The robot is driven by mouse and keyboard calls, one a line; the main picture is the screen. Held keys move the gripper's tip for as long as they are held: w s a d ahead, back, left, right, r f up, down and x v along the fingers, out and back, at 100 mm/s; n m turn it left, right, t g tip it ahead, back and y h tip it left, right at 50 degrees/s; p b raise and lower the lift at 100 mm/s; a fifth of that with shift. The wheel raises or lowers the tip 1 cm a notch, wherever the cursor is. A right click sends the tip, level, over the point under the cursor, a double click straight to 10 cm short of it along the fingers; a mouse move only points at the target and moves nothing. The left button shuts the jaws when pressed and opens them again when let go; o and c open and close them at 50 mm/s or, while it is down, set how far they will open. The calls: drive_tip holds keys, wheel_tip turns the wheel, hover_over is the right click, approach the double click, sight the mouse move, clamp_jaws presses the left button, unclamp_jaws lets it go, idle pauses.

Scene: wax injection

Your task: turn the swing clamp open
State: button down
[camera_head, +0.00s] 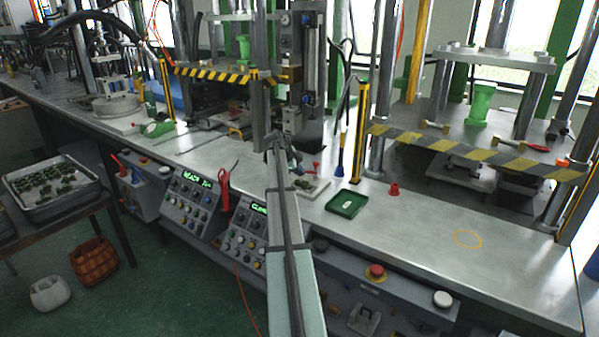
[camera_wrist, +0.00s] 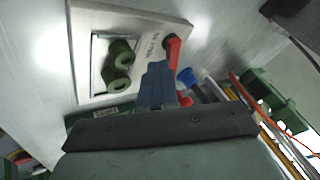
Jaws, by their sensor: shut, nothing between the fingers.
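The swing clamp appears as a red arm (camera_wrist: 172,47) at the edge of a pale plate (camera_wrist: 125,18) in the wrist view. In the head view its red part (camera_head: 316,167) shows just right of my gripper. The plate has a square pocket with two green wax pieces (camera_wrist: 119,65) in it, and the red arm lies beside the pocket, not over it. My gripper (camera_wrist: 158,82) is shut and empty, its fingertips close to the red arm's near end. I cannot tell whether they touch. In the head view my arm partly hides the plate.
A green tray (camera_head: 332,205) and a red cup (camera_head: 394,189) stand to the right on the steel bench (camera_head: 430,220). A press column (camera_head: 303,70) rises behind my gripper. Control panels (camera_head: 190,200) line the bench front. The right bench top is mostly clear.

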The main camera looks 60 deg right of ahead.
drive_tip(key=shift+w+d+m+g+y, duration=0.2)
drive_tip(key=shift+w+d+m+g, duration=0.35)
drive_tip(key=shift+m, duration=0.35)
drive_tip(key=shift+w+d+m+g+y, duration=0.2)
drive_tip(key=shift+w+d+m+g, duration=0.3)
drive_tip(key=shift+m, duration=0.4)
drive_tip(key=shift+d, duration=0.2)
